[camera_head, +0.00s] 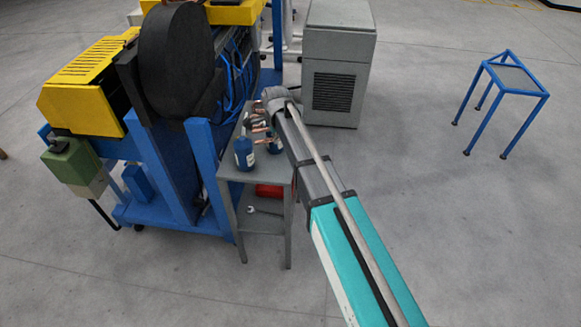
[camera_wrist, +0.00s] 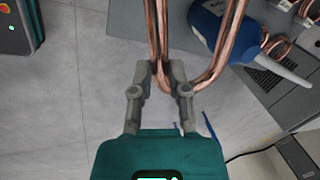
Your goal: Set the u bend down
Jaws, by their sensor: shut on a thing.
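My gripper (camera_wrist: 160,70) is shut on the copper u bend (camera_wrist: 228,42) in the wrist view. One leg of the bend runs up between the fingers, and the other curves up to the right. Its upper ends leave the picture. In the head view my arm reaches to the small grey table (camera_head: 285,170) beside the machine; the fingers are hidden there by my wrist. Copper pieces (camera_head: 262,141) show near the wrist, but I cannot tell which one is held. I cannot tell whether the held bend touches any surface.
A blue bottle (camera_head: 244,153) stands on the table; it also shows in the wrist view (camera_wrist: 212,25), close to the bend. More copper bends (camera_wrist: 276,46) lie on the grey top at right. The blue machine frame (camera_head: 205,165) is left of the table, a grey cabinet (camera_head: 337,60) behind.

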